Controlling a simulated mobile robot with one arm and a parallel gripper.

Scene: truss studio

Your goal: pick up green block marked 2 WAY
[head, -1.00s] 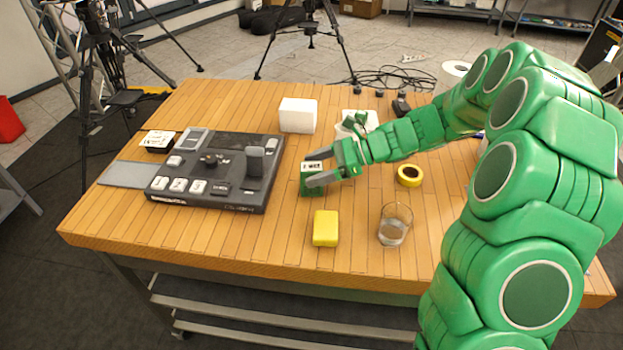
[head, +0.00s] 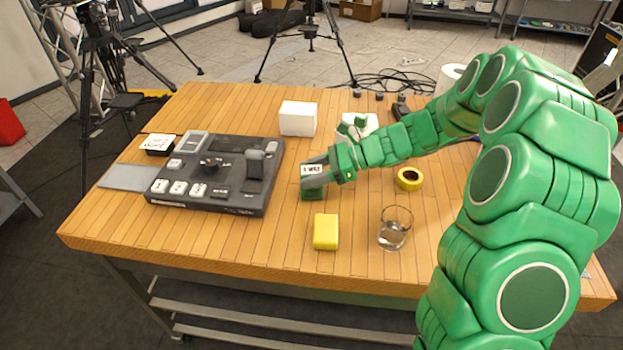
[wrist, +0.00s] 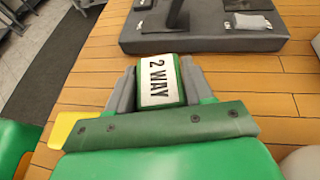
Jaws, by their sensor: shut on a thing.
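The green block marked 2 WAY (head: 309,191) stands on the wooden table, right of the dark control panel. Its white label faces up, and the lettering reads clearly in the wrist view (wrist: 158,82). My gripper (head: 318,178) comes in from the right and is shut on the block, with a grey finger on each side of it. In the wrist view the gripper fingers (wrist: 160,90) press along both sides of the block. The block's lower part is hidden in the wrist view. In the head view it appears to rest on the table.
The control panel (head: 235,150) is to the left. A yellow block (head: 326,231) and a clear glass (head: 394,230) stand in front. A yellow tape roll (head: 409,179) lies right, below my arm. A white box (head: 298,118) stands behind. Bare table lies between panel and yellow block.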

